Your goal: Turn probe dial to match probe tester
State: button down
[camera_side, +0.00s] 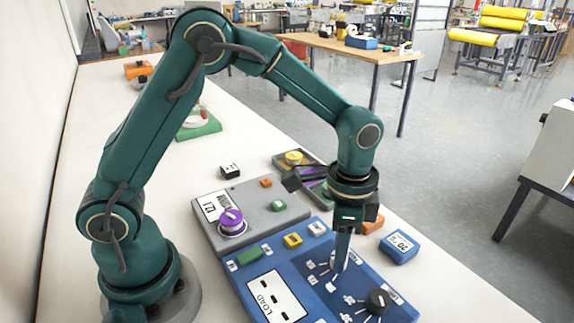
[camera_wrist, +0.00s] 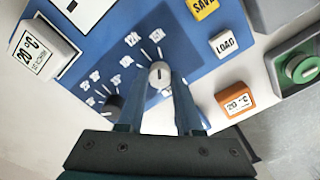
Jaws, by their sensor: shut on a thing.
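The blue control panel (camera_side: 300,258) lies on the white bench and carries two dials with printed labels fanned around them. My gripper (camera_side: 340,262) points straight down at the panel and is shut on the pale grey dial. In the wrist view, the pale grey dial (camera_wrist: 159,74) sits between my two fingertips (camera_wrist: 158,90), with its dark mark pointing roughly up the picture. The black dial (camera_side: 377,301) is beside it, nearer the panel's front right; it also shows in the wrist view (camera_wrist: 114,103). The small labels are too small to read surely. I cannot tell which thing is the probe tester.
A grey panel (camera_side: 262,213) with a purple dial (camera_side: 231,220) adjoins the blue one. A blue block (camera_side: 400,246) marked 20 and an orange block (camera_side: 373,223) stand close by on the right. A small white-and-black block (camera_side: 231,171) stands behind. The front right bench is clear.

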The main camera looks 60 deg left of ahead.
jog(key=n, duration=0.6)
dwell(0.6)
jog(key=c, duration=0.6)
grip_release()
jog(key=shift+r, duration=2.6)
